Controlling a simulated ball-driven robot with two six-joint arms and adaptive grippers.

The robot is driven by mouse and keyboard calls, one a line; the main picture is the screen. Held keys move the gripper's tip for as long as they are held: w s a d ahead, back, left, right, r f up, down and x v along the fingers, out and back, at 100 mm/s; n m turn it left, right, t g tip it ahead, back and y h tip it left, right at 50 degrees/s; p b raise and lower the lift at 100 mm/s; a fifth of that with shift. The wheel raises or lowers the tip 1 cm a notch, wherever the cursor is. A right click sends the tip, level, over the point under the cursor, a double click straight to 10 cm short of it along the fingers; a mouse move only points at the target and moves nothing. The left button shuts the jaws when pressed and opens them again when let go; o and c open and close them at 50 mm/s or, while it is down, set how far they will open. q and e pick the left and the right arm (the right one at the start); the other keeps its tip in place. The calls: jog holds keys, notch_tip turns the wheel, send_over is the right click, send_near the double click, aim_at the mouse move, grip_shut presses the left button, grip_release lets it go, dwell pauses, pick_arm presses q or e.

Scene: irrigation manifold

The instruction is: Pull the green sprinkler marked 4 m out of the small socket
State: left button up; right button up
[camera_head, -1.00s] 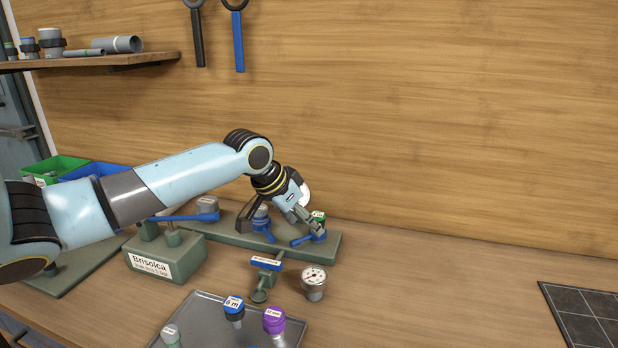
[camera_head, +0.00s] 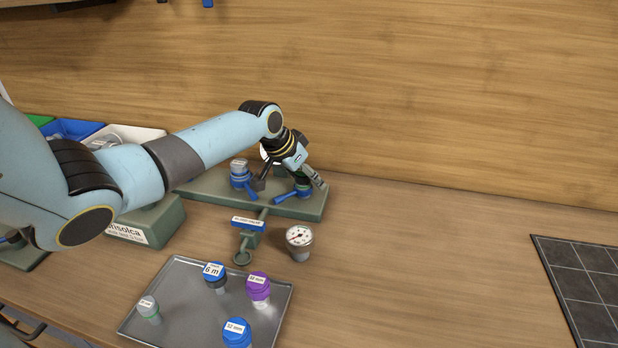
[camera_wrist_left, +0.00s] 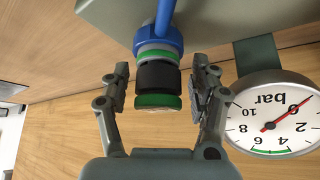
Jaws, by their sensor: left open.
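The green sprinkler (camera_wrist_left: 158,88), with green rings and a black band, stands in a blue-collared socket (camera_wrist_left: 158,42) on the green manifold base (camera_head: 218,188). Its marking cannot be read. In the head view it is mostly hidden by my left gripper (camera_head: 296,178). In the left wrist view my left gripper (camera_wrist_left: 160,78) is open, with one finger on each side of the sprinkler. Gaps show between both fingers and the sprinkler. The socket's blue lever (camera_head: 288,196) points left. My right gripper is not in view.
Another blue fitting (camera_head: 240,175) is left of the gripper. A grey tray (camera_head: 185,318) with several capped parts lies nearer. The table to the right is clear up to a dark tiled mat (camera_head: 590,290).

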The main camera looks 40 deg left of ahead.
pick_arm(q)
jog(key=shift+w+f, duration=0.2)
jog(key=shift+f, duration=0.2)
jog(key=c, duration=1.2)
jog(key=o, duration=1.2)
